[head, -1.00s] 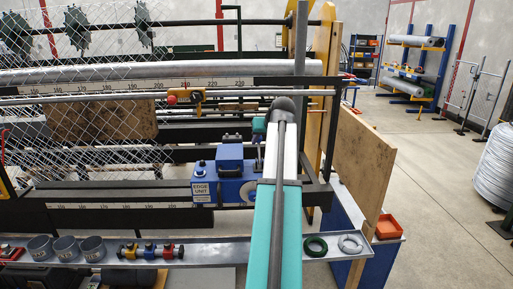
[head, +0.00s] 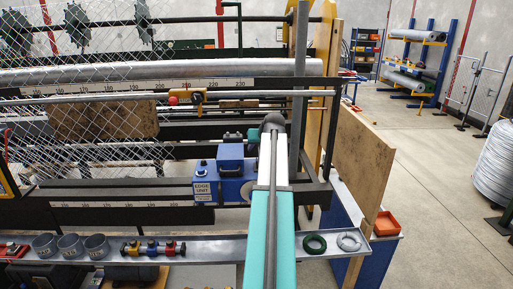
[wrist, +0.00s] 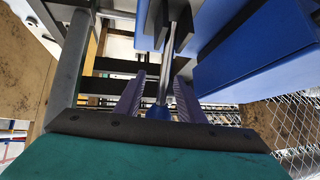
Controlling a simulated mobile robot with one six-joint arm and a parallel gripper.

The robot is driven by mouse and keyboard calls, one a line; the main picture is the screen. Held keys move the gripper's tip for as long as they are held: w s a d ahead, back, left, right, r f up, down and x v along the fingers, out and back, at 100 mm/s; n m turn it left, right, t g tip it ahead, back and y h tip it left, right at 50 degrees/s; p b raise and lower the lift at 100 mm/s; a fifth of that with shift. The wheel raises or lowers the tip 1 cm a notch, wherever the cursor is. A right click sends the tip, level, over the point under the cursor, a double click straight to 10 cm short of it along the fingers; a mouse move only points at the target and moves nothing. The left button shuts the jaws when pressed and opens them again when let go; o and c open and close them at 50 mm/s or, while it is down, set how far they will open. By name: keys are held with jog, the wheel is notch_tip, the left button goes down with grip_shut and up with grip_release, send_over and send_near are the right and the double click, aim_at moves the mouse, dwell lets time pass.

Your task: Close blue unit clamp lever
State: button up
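The blue edge unit (head: 230,171) sits on the dark rail of the machine in the head view, with a white "EDGE UNIT" label on its front. My arm covers its right side, and its lever cannot be made out there. In the wrist view the blue unit (wrist: 245,50) fills the top and right. A metal clamp lever (wrist: 171,45) comes down from it to a blue end (wrist: 158,111). My gripper (wrist: 159,95) is open, with one purple-grey finger on each side of the lever's lower end. Visible gaps remain beside the lever; contact cannot be told.
A grey upright post (head: 299,75) stands just right of my arm. A shelf (head: 215,248) in front holds cups (head: 70,246), small coloured clamps (head: 153,248) and two rings (head: 315,244). Chain-link mesh (head: 80,115) hangs at the left. The floor at right is open.

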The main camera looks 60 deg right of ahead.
grip_shut()
jog(key=shift+a, duration=0.15)
jog(key=shift+w, duration=0.2)
